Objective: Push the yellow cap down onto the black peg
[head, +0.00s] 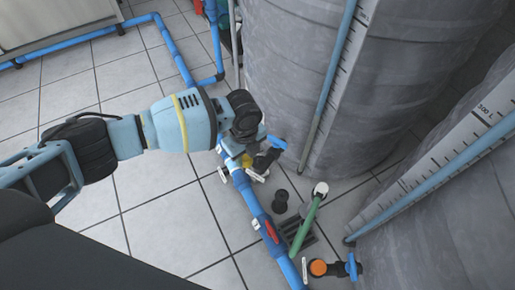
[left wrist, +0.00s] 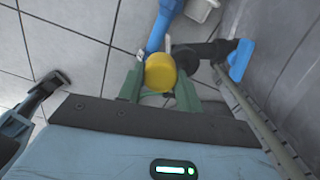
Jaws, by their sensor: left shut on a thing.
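The yellow cap (left wrist: 160,73) sits between the two green fingers of my left gripper (left wrist: 159,82) in the left wrist view. The gripper is shut on it. In the head view the cap (head: 247,160) is a small yellow spot below my left wrist, beside the blue pipe. The left fingers are mostly hidden there by the wrist. A dark upright fitting (head: 280,200) stands on the floor to the lower right of the cap. I cannot tell whether it is the black peg or whether the peg is hidden under the cap.
A blue pipe (head: 252,201) with a red-marked part runs along the tiled floor. A black valve with a blue handle (left wrist: 240,60) is close to the right of the cap.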

